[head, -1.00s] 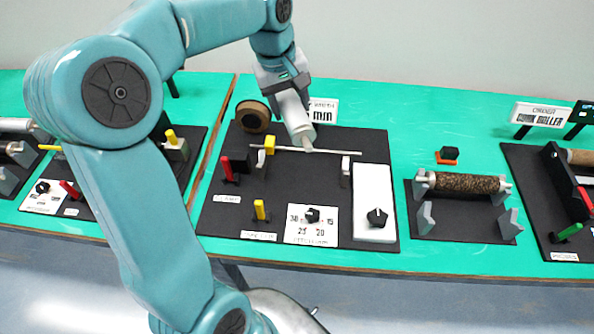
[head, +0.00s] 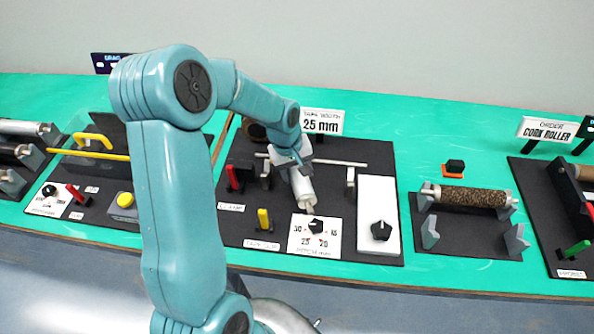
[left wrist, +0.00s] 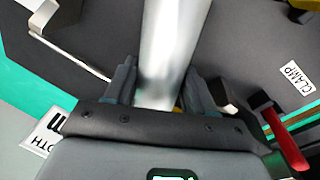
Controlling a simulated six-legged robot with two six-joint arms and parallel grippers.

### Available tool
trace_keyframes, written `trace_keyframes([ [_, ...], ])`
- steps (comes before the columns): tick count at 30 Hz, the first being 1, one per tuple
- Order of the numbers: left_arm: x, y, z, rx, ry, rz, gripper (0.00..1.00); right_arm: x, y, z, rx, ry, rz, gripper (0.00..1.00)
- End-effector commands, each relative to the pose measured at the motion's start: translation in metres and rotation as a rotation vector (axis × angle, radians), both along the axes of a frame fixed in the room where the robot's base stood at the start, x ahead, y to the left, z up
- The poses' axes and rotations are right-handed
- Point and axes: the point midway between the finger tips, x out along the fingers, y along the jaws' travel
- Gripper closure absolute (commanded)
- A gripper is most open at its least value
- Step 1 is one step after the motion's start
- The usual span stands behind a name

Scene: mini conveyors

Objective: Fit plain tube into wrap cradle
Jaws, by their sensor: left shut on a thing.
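The plain tube (head: 301,188) is a smooth silver-white cylinder. My left gripper (head: 292,158) is shut on its far end, and the tube tilts down toward the front, above the tape booth board. In the left wrist view, the tube (left wrist: 172,45) runs out between the two fingers of my gripper (left wrist: 160,92). Two small pale uprights stand on the board; the right one (head: 351,181) is clear and the left one (head: 265,173) is partly hidden. I cannot tell for sure that they are the wrap cradle. The tube appears apart from both. My right gripper is not in view.
A thin rod (head: 340,163) crosses behind the tube. A red lever (head: 232,178), yellow lever (head: 264,218) and dial (head: 316,225) are close by. A white box with a black knob (head: 379,205) stands right. A cork roller (head: 472,197) rests in grey supports further right.

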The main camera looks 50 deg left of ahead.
Motion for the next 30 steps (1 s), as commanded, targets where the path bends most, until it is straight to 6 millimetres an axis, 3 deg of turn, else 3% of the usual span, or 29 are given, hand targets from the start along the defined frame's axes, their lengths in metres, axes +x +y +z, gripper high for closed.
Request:
trace_keyframes([
  [25,0.001,0.0,-0.016,0.001,-0.003,-0.001,1.0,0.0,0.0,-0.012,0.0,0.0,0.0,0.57],
  [26,0.0,0.0,-0.017,0.001,-0.001,-0.001,0.39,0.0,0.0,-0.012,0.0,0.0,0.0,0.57],
  [27,0.0,0.0,-0.017,0.001,-0.001,-0.001,0.26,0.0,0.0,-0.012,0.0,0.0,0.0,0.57],
  [28,0.0,0.0,-0.017,0.001,-0.001,-0.001,0.2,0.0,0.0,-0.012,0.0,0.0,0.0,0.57],
  [30,0.0,0.0,-0.016,0.001,-0.001,-0.001,0.2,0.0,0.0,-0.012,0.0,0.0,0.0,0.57],
])
